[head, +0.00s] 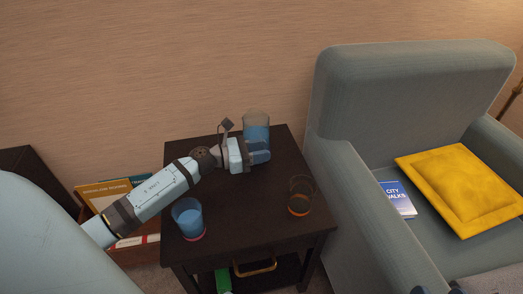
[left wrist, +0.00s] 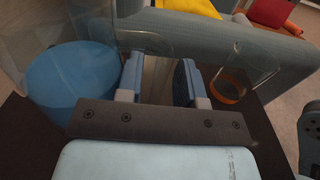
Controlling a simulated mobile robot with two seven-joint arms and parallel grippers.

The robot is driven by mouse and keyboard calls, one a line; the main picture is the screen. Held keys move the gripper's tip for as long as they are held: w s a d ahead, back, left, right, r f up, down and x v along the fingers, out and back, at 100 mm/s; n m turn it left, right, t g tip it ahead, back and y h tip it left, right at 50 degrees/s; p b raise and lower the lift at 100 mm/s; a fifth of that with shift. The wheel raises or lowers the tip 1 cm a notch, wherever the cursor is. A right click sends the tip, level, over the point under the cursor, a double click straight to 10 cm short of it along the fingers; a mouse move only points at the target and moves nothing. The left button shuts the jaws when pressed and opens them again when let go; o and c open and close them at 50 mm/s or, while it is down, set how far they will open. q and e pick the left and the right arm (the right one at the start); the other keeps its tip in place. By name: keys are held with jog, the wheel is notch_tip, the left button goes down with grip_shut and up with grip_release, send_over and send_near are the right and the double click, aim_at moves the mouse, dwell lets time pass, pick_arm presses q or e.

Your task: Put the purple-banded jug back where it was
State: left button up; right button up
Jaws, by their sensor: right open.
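A clear jug with blue contents (head: 256,128) is at the back of the dark side table (head: 240,200). Its lower part is hidden behind my left gripper (head: 260,151), so I cannot see its band. In the left wrist view, the jug (left wrist: 72,85) is large at the left. I cannot tell whether the jug's base touches the table. My right gripper (head: 435,290) barely shows at the bottom edge, open and away from the table.
A glass of blue liquid with a pink-red base (head: 188,216) stands at the table's front left. A clear orange-banded vessel (head: 299,199) stands at the right. A grey armchair (head: 350,110) with a yellow cushion (head: 465,190) borders the table. The table's front middle is clear.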

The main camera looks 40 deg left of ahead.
pick_arm(q)
jog(key=p+v, duration=0.1)
jog(key=v, duration=1)
jog(key=shift+p, duration=0.3)
jog(key=shift+s+a, duration=0.2)
jog(key=shift+s, duration=0.15)
pick_arm(e)
jog(key=shift+s+r+m+t, duration=0.2)
jog(key=shift+r+m+t, duration=0.15)
jog(key=shift+r, duration=0.35)
jog(key=shift+a+r, duration=0.1)
